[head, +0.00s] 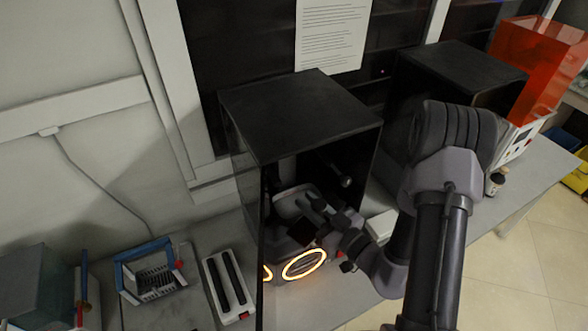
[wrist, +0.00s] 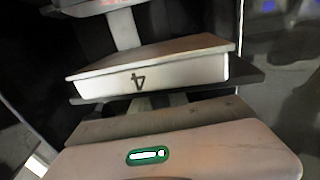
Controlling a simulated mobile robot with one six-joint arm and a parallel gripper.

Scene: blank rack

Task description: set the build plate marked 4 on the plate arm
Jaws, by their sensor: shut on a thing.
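The build plate marked 4 (wrist: 150,76) is a pale, flat block, its 4 upside down in the wrist view. In the head view, a pale plate (head: 291,203) shows inside the open-fronted black printer housing (head: 300,115). My gripper (head: 320,217) reaches into the housing from the right and is shut on the plate. In the wrist view, a dark edge lies under the plate. A pale upright part (wrist: 124,30) stands behind the plate, likely the plate arm. I cannot tell whether the plate touches it.
A glowing orange ring (head: 304,264) is on the housing's lower front. A second black housing (head: 460,68) and a red transparent cover (head: 535,60) stand to the right. A blue-edged tray (head: 150,270) and a black-slotted rack (head: 228,285) lie to the left on the bench.

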